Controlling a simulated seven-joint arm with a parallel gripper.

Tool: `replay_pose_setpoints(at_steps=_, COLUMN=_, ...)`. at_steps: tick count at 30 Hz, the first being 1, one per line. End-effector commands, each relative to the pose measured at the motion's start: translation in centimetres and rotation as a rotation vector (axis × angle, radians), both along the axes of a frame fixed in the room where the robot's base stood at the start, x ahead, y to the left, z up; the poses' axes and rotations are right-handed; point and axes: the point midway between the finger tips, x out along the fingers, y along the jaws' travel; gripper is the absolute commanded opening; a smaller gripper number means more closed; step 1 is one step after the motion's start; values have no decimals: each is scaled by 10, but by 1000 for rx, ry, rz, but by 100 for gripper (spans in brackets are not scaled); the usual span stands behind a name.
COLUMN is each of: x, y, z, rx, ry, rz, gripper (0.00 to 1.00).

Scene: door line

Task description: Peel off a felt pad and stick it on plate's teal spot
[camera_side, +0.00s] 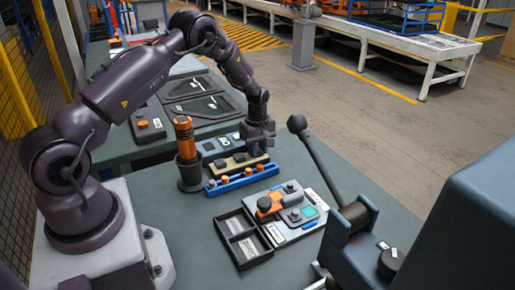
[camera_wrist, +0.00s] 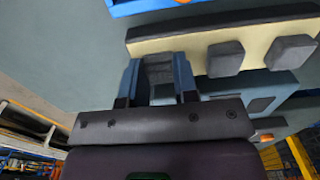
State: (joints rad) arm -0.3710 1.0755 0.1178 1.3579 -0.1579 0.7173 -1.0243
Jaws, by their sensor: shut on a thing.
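A cream backing strip (camera_side: 236,166) carries dark felt pads; in the wrist view two square pads, one nearer (camera_wrist: 225,58) and one farther right (camera_wrist: 291,52), sit on the cream strip (camera_wrist: 262,40). My gripper (camera_side: 260,148) is at the right end of the strip in the side view. In the wrist view its blue fingers (camera_wrist: 160,75) are shut on a dark grey felt pad (camera_wrist: 159,68). I cannot tell whether this pad still touches the strip.
A blue rack (camera_side: 243,180) with orange pieces lies between strip and plate. A dark cup (camera_side: 190,172) holds an orange-handled tool (camera_side: 184,135). A black two-compartment tray (camera_side: 232,227) is left of the plate. A lever (camera_side: 318,160) rises right of it.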

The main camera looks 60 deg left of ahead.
Motion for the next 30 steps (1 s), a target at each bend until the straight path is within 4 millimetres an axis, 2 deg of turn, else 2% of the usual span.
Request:
replay_pose_setpoints(at_steps=11, x=0, y=0, z=6, rx=0, ry=0, rz=0, gripper=0)
replay_pose_setpoints(at_steps=30, x=0, y=0, z=44, rx=1, ry=-1, rz=0, gripper=0)
